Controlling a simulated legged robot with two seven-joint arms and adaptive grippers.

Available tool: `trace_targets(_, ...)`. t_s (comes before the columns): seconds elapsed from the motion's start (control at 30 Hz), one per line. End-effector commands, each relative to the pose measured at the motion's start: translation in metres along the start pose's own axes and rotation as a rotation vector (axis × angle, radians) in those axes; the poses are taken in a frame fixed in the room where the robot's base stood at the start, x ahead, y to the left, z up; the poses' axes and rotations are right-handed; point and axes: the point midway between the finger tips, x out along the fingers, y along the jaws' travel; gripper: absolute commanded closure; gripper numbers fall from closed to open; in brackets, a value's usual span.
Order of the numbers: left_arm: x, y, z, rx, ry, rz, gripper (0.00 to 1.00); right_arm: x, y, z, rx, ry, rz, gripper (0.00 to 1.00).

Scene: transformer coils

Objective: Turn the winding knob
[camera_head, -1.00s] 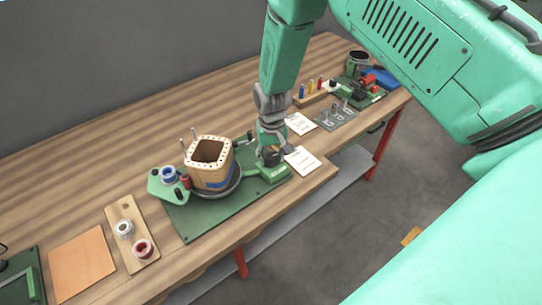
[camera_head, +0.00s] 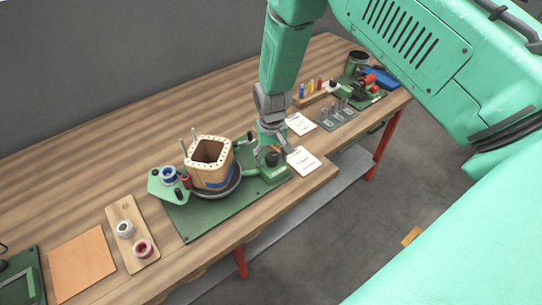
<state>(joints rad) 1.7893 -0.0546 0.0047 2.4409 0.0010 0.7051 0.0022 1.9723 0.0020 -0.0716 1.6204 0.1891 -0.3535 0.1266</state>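The winding knob (camera_head: 271,160) is a small black knob on the green winding fixture (camera_head: 207,217), at the fixture's right end. My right gripper (camera_head: 272,155) is above and around the knob, with its fingers spread apart on either side of it. Whether the fingers touch the knob cannot be told. A tan square coil former (camera_head: 211,164) with a blue band stands on a dark round plate at the fixture's middle. My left gripper is not in view.
White cards (camera_head: 303,161) lie right of the knob. A wooden board with wire spools (camera_head: 143,248) and an orange sheet (camera_head: 82,263) lie at the left. Coloured bottles and tools (camera_head: 367,85) stand at the far right. The table's front edge is close to the fixture.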

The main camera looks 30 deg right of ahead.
Motion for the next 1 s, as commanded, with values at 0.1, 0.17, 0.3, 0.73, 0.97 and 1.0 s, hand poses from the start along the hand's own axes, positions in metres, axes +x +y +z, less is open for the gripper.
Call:
trace_targets(0.1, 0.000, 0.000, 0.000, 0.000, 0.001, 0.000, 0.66, 0.000, 0.000, 0.000, 0.000, -0.001, 0.000, 0.45)
trace_targets(0.17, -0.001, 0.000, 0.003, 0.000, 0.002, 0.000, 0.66, -0.003, 0.000, 0.000, 0.000, 0.000, 0.000, 0.45)
trace_targets(0.3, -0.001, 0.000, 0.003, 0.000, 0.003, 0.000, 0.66, -0.020, 0.000, -0.001, 0.000, 0.003, -0.001, 0.45)
trace_targets(0.73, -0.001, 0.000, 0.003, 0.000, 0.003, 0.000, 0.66, -0.104, 0.000, -0.002, -0.001, 0.001, 0.000, 0.45)
trace_targets(0.97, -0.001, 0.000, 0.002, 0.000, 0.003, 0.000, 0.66, -0.118, 0.000, -0.001, -0.001, -0.002, 0.001, 0.45)
trace_targets(1.0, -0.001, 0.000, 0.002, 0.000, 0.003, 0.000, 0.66, -0.118, 0.000, -0.001, -0.001, -0.002, 0.001, 0.45)
